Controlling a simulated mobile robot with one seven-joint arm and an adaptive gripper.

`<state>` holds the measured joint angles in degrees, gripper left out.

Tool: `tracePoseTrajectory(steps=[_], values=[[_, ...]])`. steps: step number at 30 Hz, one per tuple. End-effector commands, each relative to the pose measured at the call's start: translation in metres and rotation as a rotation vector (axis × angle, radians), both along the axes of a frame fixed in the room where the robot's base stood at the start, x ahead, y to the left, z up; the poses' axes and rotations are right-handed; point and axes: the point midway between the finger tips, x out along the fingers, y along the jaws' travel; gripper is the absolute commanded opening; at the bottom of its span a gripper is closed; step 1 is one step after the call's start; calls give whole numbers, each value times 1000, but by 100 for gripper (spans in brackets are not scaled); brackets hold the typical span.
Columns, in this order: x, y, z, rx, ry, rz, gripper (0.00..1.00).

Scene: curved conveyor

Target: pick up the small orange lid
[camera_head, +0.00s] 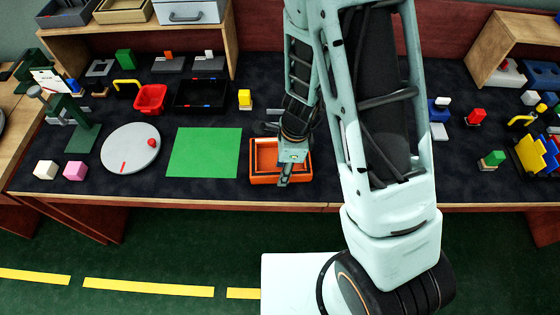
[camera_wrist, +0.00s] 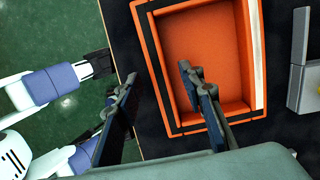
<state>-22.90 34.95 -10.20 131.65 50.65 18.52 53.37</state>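An orange, shallow, open rectangular piece (camera_head: 263,180) lies on the dark table top near its front edge, under my gripper (camera_head: 284,179). In the wrist view it shows as an orange tray shape (camera_wrist: 208,45) with raised walls, dark edging and a pale strip on the right. I cannot tell whether this is the lid or a box, and I see no separate small lid. My gripper (camera_wrist: 157,78) is open and its fingers are well apart. One finger overlaps the orange interior in the picture; the other is to the left, outside it. Contact cannot be told.
A green mat (camera_head: 205,153) lies left of the orange piece, then a grey turntable (camera_head: 130,148). A red bin (camera_head: 150,99) and a black tray (camera_head: 200,108) stand behind. A grey object (camera_wrist: 303,60) is close to the orange piece. My arm hides the table to the right.

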Motion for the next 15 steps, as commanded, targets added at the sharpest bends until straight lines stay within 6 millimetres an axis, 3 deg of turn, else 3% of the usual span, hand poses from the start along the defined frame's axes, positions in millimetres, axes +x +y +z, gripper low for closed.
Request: tracePoseTrajectory(steps=[9,15], values=[[0,1,-5,0,-1,0,35],[0,1,-5,0,-1,0,13]])
